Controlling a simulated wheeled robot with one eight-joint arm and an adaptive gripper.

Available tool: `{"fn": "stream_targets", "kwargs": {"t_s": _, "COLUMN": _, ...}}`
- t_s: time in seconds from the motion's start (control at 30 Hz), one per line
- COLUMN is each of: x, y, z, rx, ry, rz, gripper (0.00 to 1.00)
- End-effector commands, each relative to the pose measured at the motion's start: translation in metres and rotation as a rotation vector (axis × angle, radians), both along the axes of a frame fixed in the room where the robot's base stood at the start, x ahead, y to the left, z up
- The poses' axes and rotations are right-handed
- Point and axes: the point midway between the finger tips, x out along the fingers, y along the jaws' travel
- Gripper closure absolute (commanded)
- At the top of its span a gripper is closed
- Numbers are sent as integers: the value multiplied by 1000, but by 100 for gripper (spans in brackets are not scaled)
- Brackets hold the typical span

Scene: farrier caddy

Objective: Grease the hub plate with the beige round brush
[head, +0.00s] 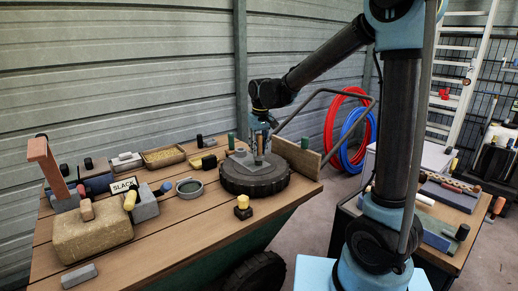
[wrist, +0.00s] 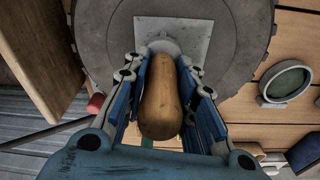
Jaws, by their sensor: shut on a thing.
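My gripper (wrist: 170,100) is shut on the tan, rounded handle of a brush (wrist: 160,105), its fingers on both sides of it. In the wrist view the brush's grey lower end lies over the pale square hub plate (wrist: 200,40). The bristles are hidden, and I cannot tell whether they touch the plate. In the head view my gripper (head: 260,135) is above the hub plate (head: 241,158), which lies on a dark round wheel (head: 255,183). A grey round pot (head: 189,188) with dark green content stands left of the wheel; it also shows in the wrist view (wrist: 285,82).
A yellow-topped dark block (head: 242,207) stands in front of the wheel. An upright wooden board (head: 298,157) is close behind it at right. The table's front right is bare.

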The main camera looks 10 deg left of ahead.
Motion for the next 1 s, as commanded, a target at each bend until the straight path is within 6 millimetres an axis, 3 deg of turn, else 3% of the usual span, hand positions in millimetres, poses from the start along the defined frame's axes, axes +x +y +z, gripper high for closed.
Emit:
{"fn": "stream_targets", "kwargs": {"t_s": 0.63, "x": 0, "y": -1, "z": -6, "rx": 0, "ry": 0, "rz": 0, "gripper": 100}}
{"fn": "stream_targets", "kwargs": {"t_s": 1.0, "x": 1, "y": -19, "z": -4, "rx": 0, "ry": 0, "rz": -1, "gripper": 100}}
